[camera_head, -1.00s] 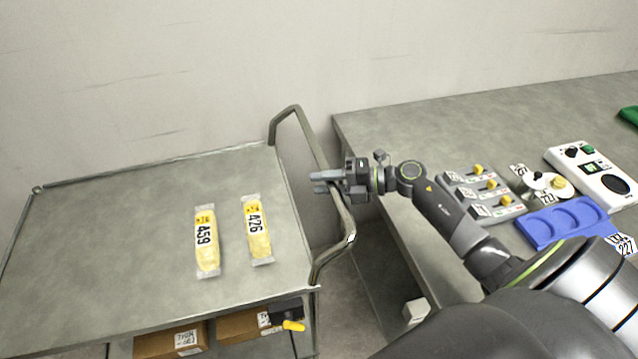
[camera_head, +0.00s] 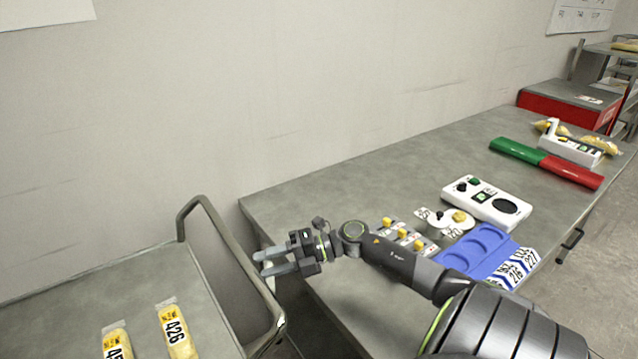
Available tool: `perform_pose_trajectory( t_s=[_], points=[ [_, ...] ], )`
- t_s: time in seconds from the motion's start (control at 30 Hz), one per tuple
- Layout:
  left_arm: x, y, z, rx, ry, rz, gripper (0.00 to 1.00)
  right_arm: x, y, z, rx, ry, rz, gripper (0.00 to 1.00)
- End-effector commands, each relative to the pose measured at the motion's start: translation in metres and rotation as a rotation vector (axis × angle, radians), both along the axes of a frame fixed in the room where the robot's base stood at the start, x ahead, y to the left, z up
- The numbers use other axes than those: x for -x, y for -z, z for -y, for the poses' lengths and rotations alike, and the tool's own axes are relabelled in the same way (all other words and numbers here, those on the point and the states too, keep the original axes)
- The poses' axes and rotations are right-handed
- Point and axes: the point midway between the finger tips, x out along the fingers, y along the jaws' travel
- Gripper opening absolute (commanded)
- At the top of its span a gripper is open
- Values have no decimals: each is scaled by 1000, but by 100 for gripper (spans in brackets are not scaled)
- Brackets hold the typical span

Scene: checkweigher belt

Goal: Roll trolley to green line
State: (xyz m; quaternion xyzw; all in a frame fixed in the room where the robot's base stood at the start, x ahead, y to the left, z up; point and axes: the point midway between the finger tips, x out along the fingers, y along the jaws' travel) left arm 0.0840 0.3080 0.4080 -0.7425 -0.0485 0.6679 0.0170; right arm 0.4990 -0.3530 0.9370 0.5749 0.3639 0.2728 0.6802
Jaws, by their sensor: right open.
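The grey trolley (camera_head: 90,290) stands at the lower left, with its bent tube handle (camera_head: 226,247) on the side facing the table. Two yellow packs lie on its top: one labelled 426 (camera_head: 177,330) and one cut off by the lower edge (camera_head: 116,345). My right gripper (camera_head: 261,263) is open, with nothing between its fingers. Its fingertips point left and lie at the right edge of the handle; whether they touch it I cannot tell. My left gripper is out of view. No green line on the floor shows.
A grey table (camera_head: 330,205) fills the right. It carries slider boxes (camera_head: 405,236), a blue tray (camera_head: 478,250), a white device (camera_head: 487,203), a green and red bar (camera_head: 545,163) and a red box (camera_head: 570,104). Bare floor (camera_head: 605,235) shows at the far right.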

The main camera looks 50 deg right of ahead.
Motion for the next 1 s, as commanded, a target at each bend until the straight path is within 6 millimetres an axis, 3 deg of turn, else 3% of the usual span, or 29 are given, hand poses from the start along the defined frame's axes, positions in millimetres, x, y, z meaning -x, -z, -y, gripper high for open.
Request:
perform_pose_trajectory(
  t_s=[0.3, 0.6, 1.0],
  points=[
    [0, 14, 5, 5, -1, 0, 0, 33, -7, 46, 7, 4, -5, 44],
    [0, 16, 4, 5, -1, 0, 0, 58, -16, 80, 3, 6, -5, 44],
    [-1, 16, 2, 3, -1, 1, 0, 65, -19, 90, 1, 6, -1, 44]
  ],
)
